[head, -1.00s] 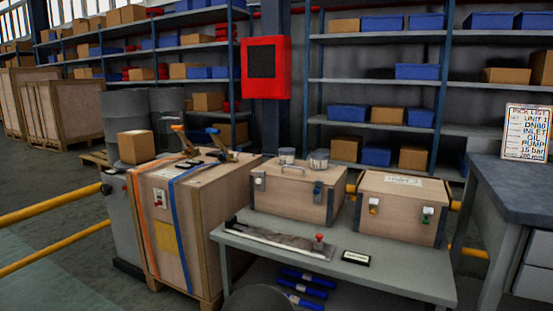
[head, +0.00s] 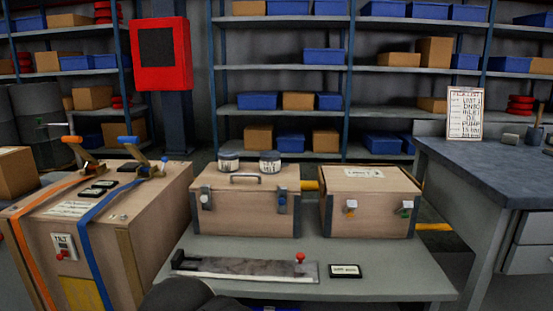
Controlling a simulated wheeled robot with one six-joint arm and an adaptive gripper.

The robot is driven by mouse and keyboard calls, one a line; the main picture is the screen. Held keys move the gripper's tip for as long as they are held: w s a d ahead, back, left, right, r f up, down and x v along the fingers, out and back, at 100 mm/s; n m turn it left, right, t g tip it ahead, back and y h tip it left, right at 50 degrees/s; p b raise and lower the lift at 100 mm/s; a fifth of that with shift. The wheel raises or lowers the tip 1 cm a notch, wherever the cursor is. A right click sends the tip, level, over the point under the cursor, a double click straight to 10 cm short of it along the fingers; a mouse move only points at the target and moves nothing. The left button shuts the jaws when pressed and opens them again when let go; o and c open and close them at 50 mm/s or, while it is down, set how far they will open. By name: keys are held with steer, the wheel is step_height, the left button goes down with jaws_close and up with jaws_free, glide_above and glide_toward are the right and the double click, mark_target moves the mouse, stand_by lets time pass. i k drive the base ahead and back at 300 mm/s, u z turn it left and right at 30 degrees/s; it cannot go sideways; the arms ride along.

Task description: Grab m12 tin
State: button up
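Two small round tins with dark lids and pale labels stand upright on the lid of a wooden chest (head: 246,211). The left tin (head: 228,162) is behind the left end of the chest's handle, and the right tin (head: 270,163) is behind its right end. The labels are too small to read, so I cannot tell which is the m12 tin. My gripper is not in view. A dark rounded shape at the bottom edge looks like part of my own arm, well in front of the tins.
The chest stands on a grey bench (head: 395,275) beside a second wooden chest (head: 368,202). A flat metal piece with a red knob (head: 245,268) and a small black label (head: 345,271) lie in front. A strapped crate (head: 95,225) stands left, a workbench (head: 490,170) right.

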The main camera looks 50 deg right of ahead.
mark_target(270, 161)
steer(key=z, duration=0.8)
steer(key=i, duration=0.9)
steer(key=z, duration=1)
